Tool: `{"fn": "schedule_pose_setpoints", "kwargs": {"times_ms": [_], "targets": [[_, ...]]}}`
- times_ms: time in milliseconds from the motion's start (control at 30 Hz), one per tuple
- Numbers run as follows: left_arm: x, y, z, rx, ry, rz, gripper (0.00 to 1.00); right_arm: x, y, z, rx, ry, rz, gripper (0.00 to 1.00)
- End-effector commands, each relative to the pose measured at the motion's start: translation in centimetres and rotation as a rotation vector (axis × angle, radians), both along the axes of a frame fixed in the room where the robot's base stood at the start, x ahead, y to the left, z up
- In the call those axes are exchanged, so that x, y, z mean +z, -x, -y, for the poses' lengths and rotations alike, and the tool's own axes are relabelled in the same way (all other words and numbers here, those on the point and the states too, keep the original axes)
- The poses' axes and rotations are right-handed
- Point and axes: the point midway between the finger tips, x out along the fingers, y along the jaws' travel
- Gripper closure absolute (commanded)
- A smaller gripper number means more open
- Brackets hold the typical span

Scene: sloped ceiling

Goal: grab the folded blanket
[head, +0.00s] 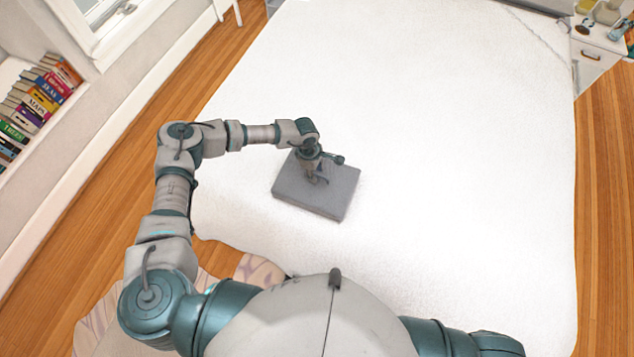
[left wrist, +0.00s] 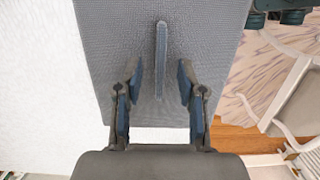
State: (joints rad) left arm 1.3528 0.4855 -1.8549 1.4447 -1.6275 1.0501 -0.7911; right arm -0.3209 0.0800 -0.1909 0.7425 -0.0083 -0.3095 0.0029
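The folded blanket (head: 335,203) is a flat grey rectangle lying on the near left part of the white bed. In the left wrist view the blanket (left wrist: 215,35) fills the upper middle, with a narrow raised ridge (left wrist: 161,55) along its centre. My left gripper (head: 317,177) is over the blanket, pointing down, and hides part of it. In the left wrist view my left gripper (left wrist: 158,88) is open, its two fingers apart on either side of the ridge's line, with nothing held between them. Whether the fingertips touch the blanket is unclear. My right gripper is out of view.
The white bed (head: 450,150) is otherwise clear around the blanket. A bookshelf (head: 38,100) stands at the left wall, and a nightstand (head: 592,60) with small items at the far right. A patterned rug (head: 258,270) lies near my body. A pale chair (left wrist: 295,100) shows in the left wrist view.

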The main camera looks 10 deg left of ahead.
Motion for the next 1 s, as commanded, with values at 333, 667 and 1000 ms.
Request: {"fn": "schedule_pose_setpoints", "kwargs": {"times_ms": [333,667,1000], "targets": [[-2.0,0.1,0.5,0.001,0.000,-0.001,0.61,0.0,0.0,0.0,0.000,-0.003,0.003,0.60],[-2.0,0.1,0.4,0.001,0.001,-0.001,1.00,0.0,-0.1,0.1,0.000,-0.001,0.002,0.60],[-1.9,0.0,0.4,0.001,0.001,0.001,1.00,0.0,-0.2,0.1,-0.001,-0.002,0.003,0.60]]}}
